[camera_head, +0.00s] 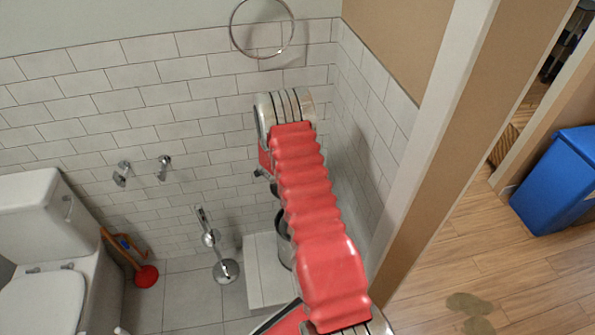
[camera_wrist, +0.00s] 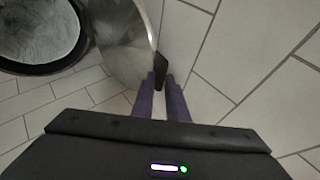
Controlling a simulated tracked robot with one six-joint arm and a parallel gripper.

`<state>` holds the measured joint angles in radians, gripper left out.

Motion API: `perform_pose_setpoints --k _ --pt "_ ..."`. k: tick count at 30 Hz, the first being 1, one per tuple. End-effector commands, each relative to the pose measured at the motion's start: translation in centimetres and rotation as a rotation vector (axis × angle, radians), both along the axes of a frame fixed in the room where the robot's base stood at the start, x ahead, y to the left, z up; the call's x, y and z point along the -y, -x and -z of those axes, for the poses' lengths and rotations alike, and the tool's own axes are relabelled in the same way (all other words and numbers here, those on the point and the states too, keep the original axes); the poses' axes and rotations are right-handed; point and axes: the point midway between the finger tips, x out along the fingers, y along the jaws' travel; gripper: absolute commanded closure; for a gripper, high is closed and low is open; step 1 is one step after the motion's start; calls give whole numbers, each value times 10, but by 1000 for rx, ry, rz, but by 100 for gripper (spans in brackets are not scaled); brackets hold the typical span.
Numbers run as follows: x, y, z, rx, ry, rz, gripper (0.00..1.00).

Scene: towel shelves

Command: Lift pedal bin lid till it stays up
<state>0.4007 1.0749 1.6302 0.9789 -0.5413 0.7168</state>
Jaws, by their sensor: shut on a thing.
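The pedal bin (camera_wrist: 75,62) is at the top left of the wrist view, with its dark rim and pale grey inside showing. Its shiny metal lid (camera_wrist: 122,42) is raised, tilted well up beside the opening. My gripper (camera_wrist: 160,82) has its two purple fingers shut on the dark tab (camera_wrist: 162,66) at the lid's edge. In the head view, the bin (camera_head: 284,250) is mostly hidden behind my red-sleeved arm. The lid and the gripper's hold on it are hidden there.
A tiled wall stands behind, with a low tiled ledge (camera_head: 258,265) by the bin. A chrome stand (camera_head: 224,268), a plunger (camera_head: 146,276) and a toilet (camera_head: 45,255) are to the left. A door frame (camera_head: 437,150) is close to my arm's right.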

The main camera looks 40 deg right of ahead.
Motion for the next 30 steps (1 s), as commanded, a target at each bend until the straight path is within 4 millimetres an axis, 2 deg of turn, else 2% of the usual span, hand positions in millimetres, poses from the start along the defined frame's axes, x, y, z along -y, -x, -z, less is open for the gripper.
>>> perform_pose_setpoints --k 15,16,20,30 --pt "-7 -10 5 -4 -8 -18 100" --pt "-7 -10 5 -4 -8 -18 87" --pt "-8 -10 6 -5 -9 -20 77" --pt "-11 -10 5 -6 -8 -22 77"
